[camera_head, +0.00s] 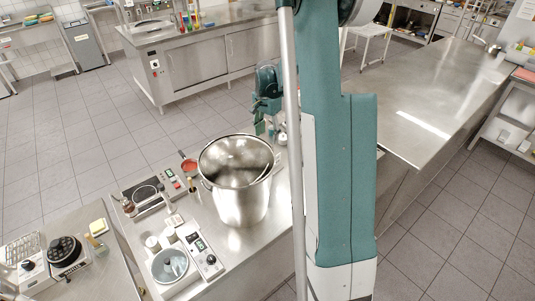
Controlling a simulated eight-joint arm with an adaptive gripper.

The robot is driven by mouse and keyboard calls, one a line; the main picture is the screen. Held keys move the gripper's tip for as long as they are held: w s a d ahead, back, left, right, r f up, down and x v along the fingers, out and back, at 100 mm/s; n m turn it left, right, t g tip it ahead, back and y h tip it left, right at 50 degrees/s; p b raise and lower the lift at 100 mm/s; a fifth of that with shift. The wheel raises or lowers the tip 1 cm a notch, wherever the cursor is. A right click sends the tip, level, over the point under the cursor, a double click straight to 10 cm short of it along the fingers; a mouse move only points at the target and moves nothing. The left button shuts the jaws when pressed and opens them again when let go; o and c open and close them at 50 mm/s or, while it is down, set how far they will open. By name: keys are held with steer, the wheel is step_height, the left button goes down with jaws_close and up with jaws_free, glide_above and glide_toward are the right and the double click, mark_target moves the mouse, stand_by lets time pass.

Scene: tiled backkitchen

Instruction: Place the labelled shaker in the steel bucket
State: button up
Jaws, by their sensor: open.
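The steel bucket (240,207) stands upright on the steel counter in the middle of the view, with a wide open mouth. The part of its inside that shows looks bare. My gripper (260,126) is behind the bucket, above its far rim in the picture. It is open, small in view and partly confused with my teal arm parts. I cannot make out a label on any small container, so I cannot tell which one is the labelled shaker. A small silvery item (281,138) shows just right of my gripper, partly hidden by the bucket and my arm.
Left of the bucket are a red pan (188,165), a hot plate (148,193), a scale with a bowl (172,265) and small white containers (152,243). A second counter (105,280) is at lower left. The long table (425,100) at right is mostly clear.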

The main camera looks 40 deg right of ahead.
steer(key=shift+f, duration=1.1)
steer(key=shift+s+f+p, duration=0.1)
steer(key=shift+f+p, duration=0.25)
steer(key=shift+f, duration=2.25)
steer(key=c, duration=1.1)
steer(key=shift+r, duration=0.2)
steer(key=shift+r+b, duration=0.3)
steer(key=shift+r, duration=4.55)
